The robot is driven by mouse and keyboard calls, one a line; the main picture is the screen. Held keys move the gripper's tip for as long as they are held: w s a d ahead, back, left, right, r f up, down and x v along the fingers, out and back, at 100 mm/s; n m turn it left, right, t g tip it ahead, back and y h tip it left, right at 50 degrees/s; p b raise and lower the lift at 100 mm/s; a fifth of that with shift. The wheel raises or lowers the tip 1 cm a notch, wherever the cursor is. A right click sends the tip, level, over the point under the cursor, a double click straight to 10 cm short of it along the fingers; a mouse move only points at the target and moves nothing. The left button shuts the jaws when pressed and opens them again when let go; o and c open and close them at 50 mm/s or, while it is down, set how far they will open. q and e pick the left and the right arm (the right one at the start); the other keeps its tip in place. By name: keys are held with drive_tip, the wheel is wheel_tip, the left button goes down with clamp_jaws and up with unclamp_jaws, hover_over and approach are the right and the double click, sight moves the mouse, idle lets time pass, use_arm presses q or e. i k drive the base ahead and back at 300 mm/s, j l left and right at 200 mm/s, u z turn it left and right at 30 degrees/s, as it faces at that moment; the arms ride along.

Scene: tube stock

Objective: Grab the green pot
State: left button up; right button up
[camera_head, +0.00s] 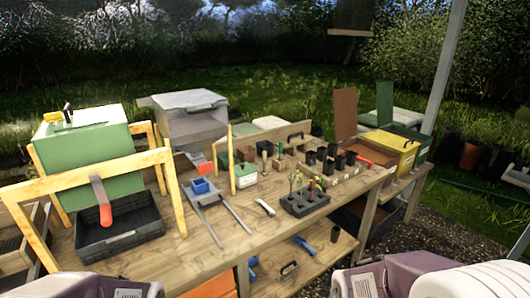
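A small green block-like item (244,177) stands on the wooden bench, behind the metal rails and left of the row of black pots. It may be the green pot, but it is too small to tell its shape. A darker green item (223,160) stands just behind it. My two arms show only as purple and white links along the bottom edge, and neither gripper is in view.
A yellow bin (396,153) stands at the right. Upright wooden frames (168,190) obstruct the left side.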

sight(223, 157)
drive_tip(key=i+l+u, duration=0.25)
drive_tip(key=l, duration=0.15)
drive_tip(key=i+l+u, duration=0.1)
drive_tip(key=l+u, duration=0.2)
drive_tip(key=l, duration=0.15)
drive_tip(key=i+l+u, duration=0.25)
drive_tip(key=l, duration=0.2)
drive_tip(key=l+u, duration=0.25)
drive_tip(key=l, duration=0.25)
